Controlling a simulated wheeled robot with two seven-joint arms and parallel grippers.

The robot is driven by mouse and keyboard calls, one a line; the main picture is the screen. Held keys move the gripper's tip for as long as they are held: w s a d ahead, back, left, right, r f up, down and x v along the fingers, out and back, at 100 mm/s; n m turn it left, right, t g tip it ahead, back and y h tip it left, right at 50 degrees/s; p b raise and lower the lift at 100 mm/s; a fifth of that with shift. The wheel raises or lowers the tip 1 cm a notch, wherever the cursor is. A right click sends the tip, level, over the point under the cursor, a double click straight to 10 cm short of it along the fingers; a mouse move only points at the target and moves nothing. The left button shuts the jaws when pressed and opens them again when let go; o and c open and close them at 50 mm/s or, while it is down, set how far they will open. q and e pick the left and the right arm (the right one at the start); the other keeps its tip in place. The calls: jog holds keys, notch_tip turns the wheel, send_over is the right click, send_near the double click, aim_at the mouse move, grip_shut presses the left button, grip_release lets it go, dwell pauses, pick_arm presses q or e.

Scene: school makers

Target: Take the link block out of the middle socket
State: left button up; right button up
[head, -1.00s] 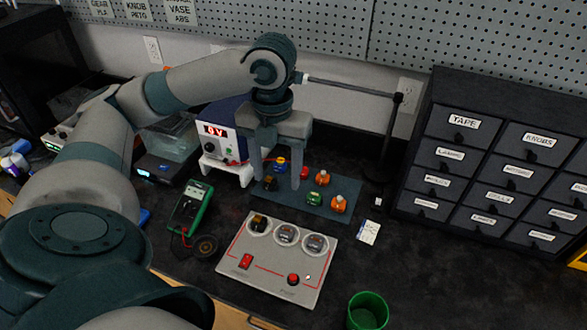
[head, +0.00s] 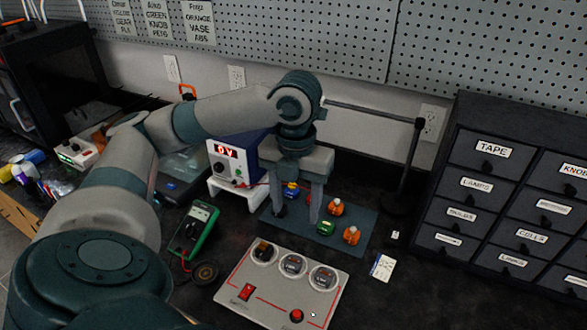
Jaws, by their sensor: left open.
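The grey panel (head: 239,276) has three round sockets in a row along its back edge. The middle socket holds a small grey-brown block (head: 293,264), which I take as the link block. The left socket holds a dark block with a tan part (head: 264,251). The right socket holds a grey-brown block (head: 322,277). My left gripper (head: 296,212) points down over the blue-grey mat behind the panel, open, with its fingers apart. It is away from the middle socket. A dark piece shows by its left finger; I cannot tell whether they touch. My right gripper is not seen.
Orange, green and blue pieces sit on the mat (head: 360,218), close to my left gripper. A power supply (head: 228,165) stands behind left, a green multimeter (head: 195,228) left of the panel, and a drawer cabinet (head: 484,184) at right. A small card (head: 382,267) lies right of the panel.

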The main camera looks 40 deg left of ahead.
pick_arm(q)
send_over(294, 260)
notch_tip(294, 260, down, 11)
jog(key=shift+w+f, duration=0.1)
jog(key=shift+f, duration=0.5)
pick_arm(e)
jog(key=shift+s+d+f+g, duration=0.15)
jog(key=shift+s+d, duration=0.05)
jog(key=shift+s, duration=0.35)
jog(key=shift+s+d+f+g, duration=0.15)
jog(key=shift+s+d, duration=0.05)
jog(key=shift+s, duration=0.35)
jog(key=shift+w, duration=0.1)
pick_arm(q)
jog(key=shift+f+p, duration=0.1)
jog(key=shift+p, duration=0.2)
jog(key=shift+f, duration=0.3)
notch_tip(294, 260, down, 4)
jog(key=shift+r+p, duration=0.1)
jog(key=shift+p, duration=0.4)
jog(key=shift+f, duration=0.25)
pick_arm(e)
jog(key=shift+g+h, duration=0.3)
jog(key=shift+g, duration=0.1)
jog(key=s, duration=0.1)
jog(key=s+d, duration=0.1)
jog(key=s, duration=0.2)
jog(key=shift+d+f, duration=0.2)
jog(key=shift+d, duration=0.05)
